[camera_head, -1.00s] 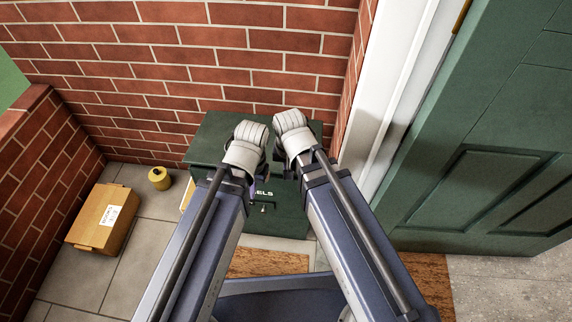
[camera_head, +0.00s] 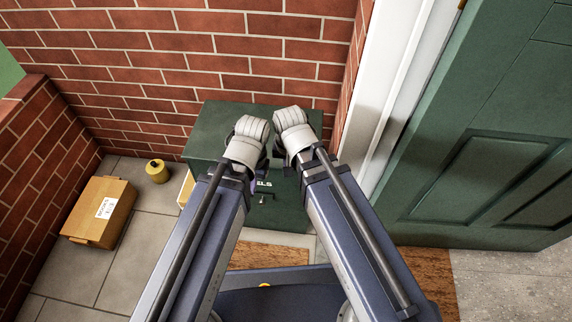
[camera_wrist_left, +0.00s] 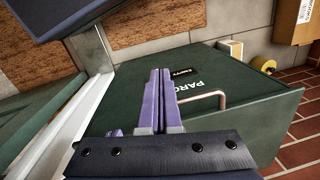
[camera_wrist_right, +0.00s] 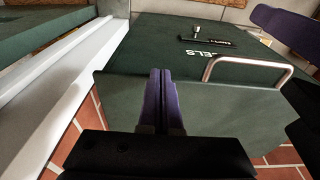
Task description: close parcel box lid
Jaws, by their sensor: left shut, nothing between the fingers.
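The dark green parcel box (camera_head: 222,122) stands against the brick wall, beyond my arms in the head view. White lettering and a metal handle show on it; the handle is clear in the left wrist view (camera_wrist_left: 204,98) and the right wrist view (camera_wrist_right: 245,61). Contact with the box is unclear.
A cardboard parcel (camera_head: 98,212) and a yellow roll (camera_head: 157,171) lie on the paving at left. A green door (camera_head: 490,150) and its white frame (camera_head: 378,95) stand close at right. A brown doormat (camera_head: 270,253) lies before the box.

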